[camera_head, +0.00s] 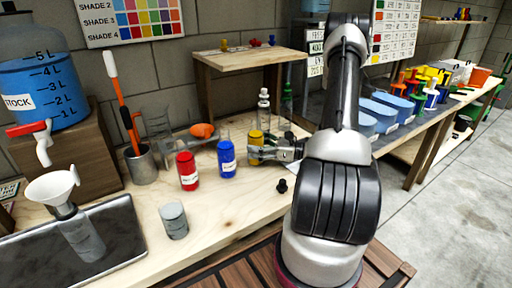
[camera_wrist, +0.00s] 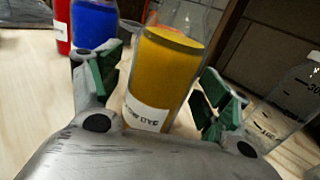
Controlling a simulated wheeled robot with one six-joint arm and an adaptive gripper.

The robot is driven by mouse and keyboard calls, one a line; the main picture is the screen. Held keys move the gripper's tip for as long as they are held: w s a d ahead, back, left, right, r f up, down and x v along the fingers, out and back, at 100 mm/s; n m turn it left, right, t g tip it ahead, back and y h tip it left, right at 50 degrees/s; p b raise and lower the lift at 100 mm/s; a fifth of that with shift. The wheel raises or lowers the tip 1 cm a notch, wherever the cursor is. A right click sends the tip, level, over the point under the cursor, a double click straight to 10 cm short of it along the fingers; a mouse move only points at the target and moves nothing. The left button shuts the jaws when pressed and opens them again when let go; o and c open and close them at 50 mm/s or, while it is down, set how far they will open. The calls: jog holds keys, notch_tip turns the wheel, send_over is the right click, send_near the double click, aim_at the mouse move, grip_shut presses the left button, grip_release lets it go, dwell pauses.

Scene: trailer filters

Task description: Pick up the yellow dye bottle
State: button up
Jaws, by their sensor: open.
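The yellow dye bottle (camera_head: 256,141) stands upright on the wooden bench, right of the blue bottle. In the wrist view the yellow dye bottle (camera_wrist: 162,75) is between my fingers, its white label facing me. My gripper (camera_head: 262,152) is at the bottle from the right in the head view. In the wrist view my gripper (camera_wrist: 160,90) is open, with one green-padded finger on each side of the bottle. A gap shows between the bottle and each pad. The bottle's far side is hidden.
A blue bottle (camera_head: 227,158) and a red bottle (camera_head: 187,170) stand left of the yellow one. A clear glass bottle (camera_wrist: 288,105) stands at the right in the wrist view. A small black stopper (camera_head: 282,186) and a grey cylinder (camera_head: 174,220) are on the bench front.

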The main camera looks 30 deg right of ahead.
jog(key=shift+a, duration=0.1)
jog(key=c, duration=1.4)
